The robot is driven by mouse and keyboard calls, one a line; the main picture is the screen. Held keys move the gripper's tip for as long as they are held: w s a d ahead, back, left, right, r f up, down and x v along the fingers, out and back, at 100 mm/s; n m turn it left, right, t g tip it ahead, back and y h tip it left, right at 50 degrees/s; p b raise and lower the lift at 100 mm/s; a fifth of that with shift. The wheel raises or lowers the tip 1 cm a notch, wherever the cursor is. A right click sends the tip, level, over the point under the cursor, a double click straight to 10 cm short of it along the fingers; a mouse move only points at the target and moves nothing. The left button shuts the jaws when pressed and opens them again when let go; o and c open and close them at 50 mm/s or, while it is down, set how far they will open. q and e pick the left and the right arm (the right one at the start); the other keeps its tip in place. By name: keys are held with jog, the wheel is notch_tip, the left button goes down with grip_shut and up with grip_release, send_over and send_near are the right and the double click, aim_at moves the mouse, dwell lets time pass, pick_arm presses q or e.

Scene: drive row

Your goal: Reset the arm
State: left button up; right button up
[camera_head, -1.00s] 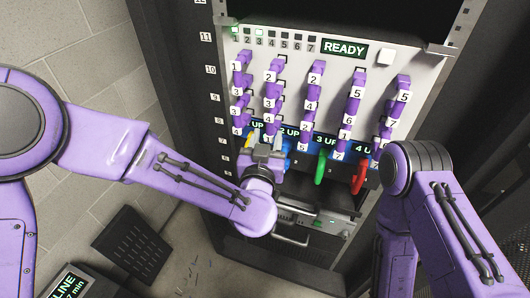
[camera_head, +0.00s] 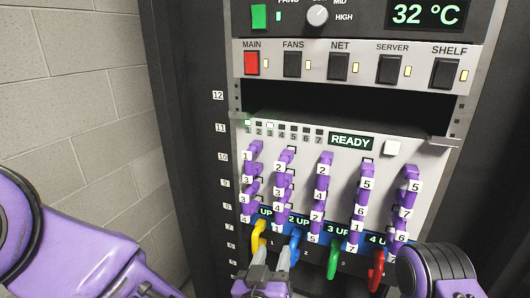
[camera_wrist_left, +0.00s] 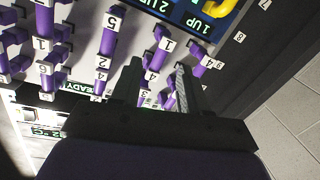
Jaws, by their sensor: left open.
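My left arm (camera_head: 85,250) comes in from the lower left. My left gripper (camera_head: 271,258) is open and empty, just below the yellow handle (camera_head: 259,236) and the blue handle (camera_head: 293,246) of the rack panel. I cannot tell whether it touches either one. In the left wrist view its two fingers (camera_wrist_left: 158,66) stand apart, with the panel's numbered purple plugs behind them. My right arm (camera_head: 440,272) shows only in part at the lower right; its gripper is out of view.
A white panel (camera_head: 425,150) reads READY and carries several purple plugs. A green handle (camera_head: 333,262) and a red handle (camera_head: 376,270) hang to the right. Above is a switch strip (camera_head: 365,72) with a red MAIN switch (camera_head: 252,63). A block wall (camera_head: 70,110) stands left.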

pick_arm(q)
jog(key=s+a+f+n+g+y+b, duration=0.1)
jog(key=s+a+f+n+g+y, duration=0.2)
jog(key=a+f, duration=0.8)
jog(key=s+a+f+n+g+y, duration=0.1)
jog(key=s+a+f+n+g, duration=0.45)
jog(key=f, duration=0.95)
jog(key=s+a+f+m+g+y+b, duration=0.1)
jog(key=s+a+f+g+y, duration=0.2)
jog(key=s+a+f, duration=1)
jog(key=s+a+g, duration=0.2)
jog(key=s, duration=0.2)
jog(key=shift+a+y, duration=0.3)
jog(key=shift+y, duration=0.1)
jog(key=shift+m, duration=0.25)
